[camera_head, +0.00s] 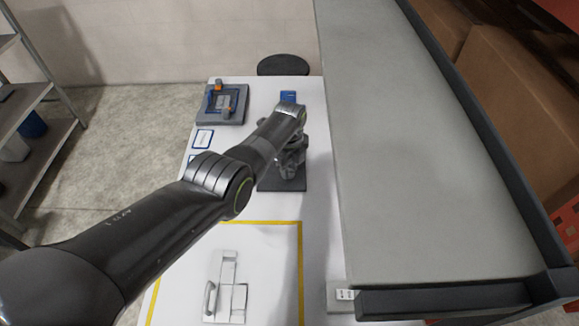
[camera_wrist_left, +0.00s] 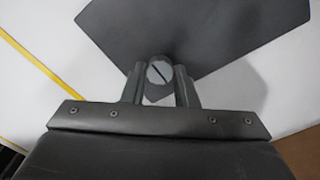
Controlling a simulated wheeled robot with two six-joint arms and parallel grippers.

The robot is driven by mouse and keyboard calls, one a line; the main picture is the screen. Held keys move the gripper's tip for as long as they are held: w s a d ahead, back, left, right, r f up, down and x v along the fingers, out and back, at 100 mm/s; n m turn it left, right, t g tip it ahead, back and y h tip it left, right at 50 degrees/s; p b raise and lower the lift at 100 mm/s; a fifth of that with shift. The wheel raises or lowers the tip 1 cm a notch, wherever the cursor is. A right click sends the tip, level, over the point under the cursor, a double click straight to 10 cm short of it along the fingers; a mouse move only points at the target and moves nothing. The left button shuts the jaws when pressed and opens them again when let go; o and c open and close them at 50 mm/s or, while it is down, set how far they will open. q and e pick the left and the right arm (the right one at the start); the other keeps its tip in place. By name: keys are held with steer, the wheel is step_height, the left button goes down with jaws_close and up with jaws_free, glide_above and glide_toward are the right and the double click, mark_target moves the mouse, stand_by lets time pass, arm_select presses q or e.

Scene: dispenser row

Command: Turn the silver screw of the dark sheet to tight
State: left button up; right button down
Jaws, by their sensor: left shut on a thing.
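The dark sheet (camera_head: 283,185) lies on the white table, partly hidden under my left arm in the head view. In the left wrist view the dark sheet (camera_wrist_left: 190,35) fills the upper middle. The silver screw (camera_wrist_left: 159,71), round with a dark slot across its head, sits at the sheet's near corner between my fingertips. My left gripper (camera_wrist_left: 160,78) is shut on the silver screw, one finger on each side. In the head view the left gripper (camera_head: 290,172) is over the dark sheet, and the screw is hidden there. My right gripper is not in view.
A blue-grey fixture with orange parts (camera_head: 222,103) stands at the table's far left. A light grey bracket-like part (camera_head: 228,288) lies inside a yellow outline (camera_head: 301,255) at the front. A large grey raised surface (camera_head: 420,150) with dark edges borders the table on the right.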

mark_target(290, 172)
arm_select(q)
steer(key=shift+w+r, duration=0.3)
steer(key=shift+r, duration=0.05)
steer(key=o, duration=0.7)
steer(key=shift+o, duration=1.3)
steer(key=shift+s, duration=0.1)
steer(key=shift+o, duration=0.3)
steer(key=shift+s+f, duration=0.1)
steer(key=shift+s, duration=0.05)
steer(key=shift+r, duration=0.25)
step_height(290, 172, up, 6)
steer(key=p, duration=0.2)
steer(key=shift+p, duration=0.35)
step_height(290, 172, up, 11)
steer(key=b, duration=0.2)
